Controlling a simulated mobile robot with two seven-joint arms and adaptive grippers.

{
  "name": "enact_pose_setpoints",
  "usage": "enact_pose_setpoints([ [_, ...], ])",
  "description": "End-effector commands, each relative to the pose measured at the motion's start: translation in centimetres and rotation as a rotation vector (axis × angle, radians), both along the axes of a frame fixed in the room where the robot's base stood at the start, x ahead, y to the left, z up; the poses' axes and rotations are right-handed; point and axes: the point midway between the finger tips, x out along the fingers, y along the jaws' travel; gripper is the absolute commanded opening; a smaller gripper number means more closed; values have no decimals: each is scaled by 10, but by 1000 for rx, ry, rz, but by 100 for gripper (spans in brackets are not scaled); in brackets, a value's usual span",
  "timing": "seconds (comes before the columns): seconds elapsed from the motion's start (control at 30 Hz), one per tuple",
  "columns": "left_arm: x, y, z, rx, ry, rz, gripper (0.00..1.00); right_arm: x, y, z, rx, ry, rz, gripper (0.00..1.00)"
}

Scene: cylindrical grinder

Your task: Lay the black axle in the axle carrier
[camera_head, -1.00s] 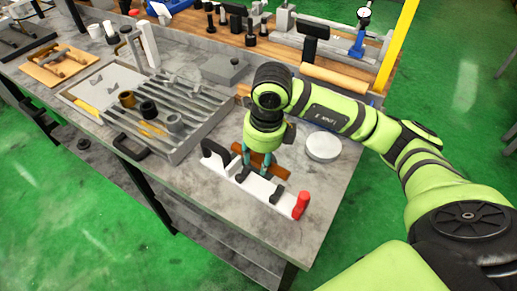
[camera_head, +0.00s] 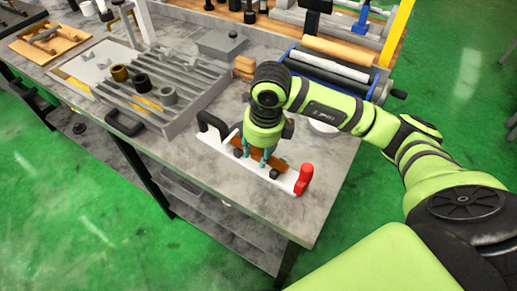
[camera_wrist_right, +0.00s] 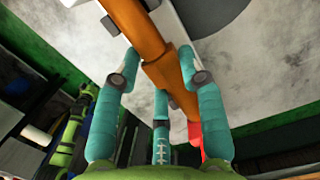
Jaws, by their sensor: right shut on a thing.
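My right gripper (camera_head: 257,160) is shut on a brown-orange stepped axle (camera_head: 274,158); in the wrist view the axle (camera_wrist_right: 140,35) runs between the fingers. A white carrier (camera_head: 222,152) lies near the table's front edge, with a black handle (camera_head: 208,122) at its left end, a red knob (camera_head: 304,178) at its right and small dark supports between. The axle is over the carrier, roughly along it. The gripper hides whether it touches the supports. My left gripper is out of view.
A grey ribbed tray (camera_head: 180,125) with several short cylinders (camera_head: 141,80) stands left of the carrier. A light round disc (camera_head: 322,127) is partly hidden behind my right arm. A grey block (camera_head: 221,45) stands farther back. Bare table (camera_head: 325,175) lies right of the carrier.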

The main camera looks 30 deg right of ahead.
Motion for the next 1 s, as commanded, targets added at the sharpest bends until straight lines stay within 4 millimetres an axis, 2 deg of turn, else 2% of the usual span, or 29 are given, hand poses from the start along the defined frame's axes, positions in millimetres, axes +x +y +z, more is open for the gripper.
enact_pose_setpoints([
  [0.37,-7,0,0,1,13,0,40,1,0,2,1,-4,0,0],
  [0.4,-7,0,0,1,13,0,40,1,0,2,1,-4,0,48],
  [0.43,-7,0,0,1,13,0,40,1,0,2,1,-4,0,60],
  [0.47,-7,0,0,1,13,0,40,1,0,2,1,-4,0,68],
  [0.8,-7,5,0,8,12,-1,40,-1,0,1,-1,2,0,68],
  [0.93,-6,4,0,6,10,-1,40,-1,-1,12,0,-1,1,68],
  [1.0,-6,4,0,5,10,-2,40,-1,-1,24,0,-5,2,68],
])
